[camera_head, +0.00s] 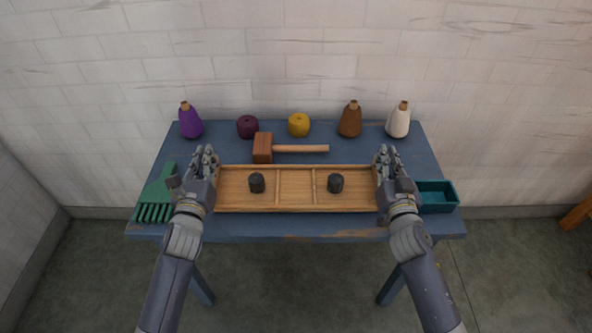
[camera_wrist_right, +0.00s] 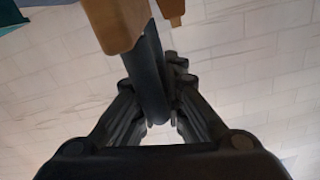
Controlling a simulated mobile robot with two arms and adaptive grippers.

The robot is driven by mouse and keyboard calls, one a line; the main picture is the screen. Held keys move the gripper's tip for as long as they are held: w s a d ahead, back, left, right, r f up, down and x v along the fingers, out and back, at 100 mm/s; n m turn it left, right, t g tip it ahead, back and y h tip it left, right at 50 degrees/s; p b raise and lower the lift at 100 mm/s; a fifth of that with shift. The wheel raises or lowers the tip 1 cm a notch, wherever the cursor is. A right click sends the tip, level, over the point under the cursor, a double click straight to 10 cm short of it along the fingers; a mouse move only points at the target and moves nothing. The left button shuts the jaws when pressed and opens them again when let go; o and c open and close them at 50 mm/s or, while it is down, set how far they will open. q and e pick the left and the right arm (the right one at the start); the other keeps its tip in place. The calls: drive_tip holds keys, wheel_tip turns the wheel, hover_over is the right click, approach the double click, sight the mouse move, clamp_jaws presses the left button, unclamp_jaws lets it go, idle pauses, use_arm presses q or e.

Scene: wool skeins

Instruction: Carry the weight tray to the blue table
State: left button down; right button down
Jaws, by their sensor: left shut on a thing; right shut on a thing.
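The weight tray (camera_head: 295,205) is a long wooden tray with three compartments, level over the blue table (camera_head: 300,226). My left gripper (camera_head: 205,160) is shut on the tray's left end. My right gripper (camera_head: 385,160) is shut on its right end. In the right wrist view a dark handle bar (camera_wrist_right: 147,75) runs between the fingers, by the tray's wooden end (camera_wrist_right: 118,25). I cannot tell whether the tray touches the tabletop.
A mallet (camera_head: 262,148) lies just behind the tray. Purple (camera_head: 190,122), maroon (camera_head: 247,127), yellow (camera_head: 299,125), brown (camera_head: 350,120) and cream (camera_head: 398,120) wool stand along the back. A green brush-like thing (camera_head: 155,200) is at left, a teal bin (camera_head: 437,208) at right.

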use_arm(q)
drive_tip(key=shift+f+b, duration=0.6)
drive_tip(key=shift+f, duration=0.05)
use_arm(e)
drive_tip(key=shift+f, duration=0.65)
use_arm(q)
drive_tip(key=c, duration=2.1)
unclamp_jaws()
drive_tip(key=shift+f, duration=0.25)
use_arm(e)
drive_tip(key=c, duration=2.1)
unclamp_jaws()
drive_tip(key=shift+f, duration=0.25)
use_arm(q)
drive_tip(key=o, duration=0.4)
drive_tip(key=shift+r, duration=0.15)
use_arm(e)
drive_tip(key=o, duration=0.4)
drive_tip(key=shift+r, duration=0.1)
drive_tip(key=shift+r, duration=0.1)
use_arm(q)
drive_tip(key=shift+s, duration=0.1)
